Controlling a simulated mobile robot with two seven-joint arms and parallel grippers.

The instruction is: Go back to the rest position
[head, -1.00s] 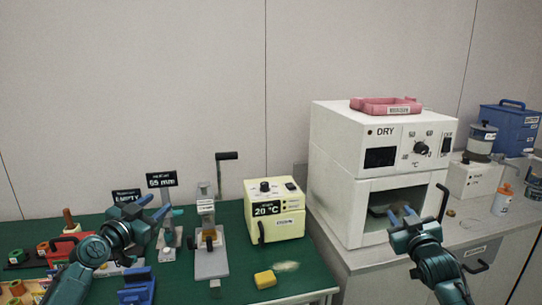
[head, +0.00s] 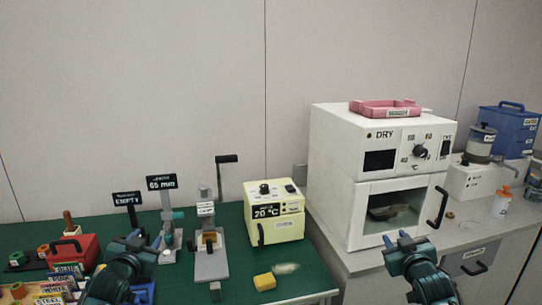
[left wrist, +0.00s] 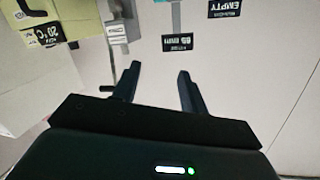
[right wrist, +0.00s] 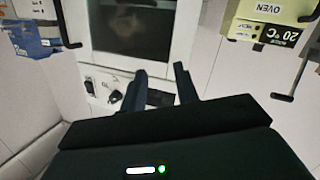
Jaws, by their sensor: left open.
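My left gripper (head: 148,241) is over the front left of the green bench, low in the head view. In the left wrist view its two fingers (left wrist: 157,75) are apart with nothing between them. My right gripper (head: 406,238) is in front of the white drying oven (head: 333,180). In the right wrist view its fingers (right wrist: 160,75) are also apart and empty. Both grippers touch nothing that I can see. The oven door looks shut, and a dark object shows behind its window (head: 395,206).
The green bench (head: 235,280) holds a cream 20 °C box (head: 275,225), a hand press (head: 210,262), a yellow block (head: 265,281) and a red box (head: 75,252). A pink tray (head: 385,109) sits on the oven. An orange-capped bottle (head: 501,204) stands right.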

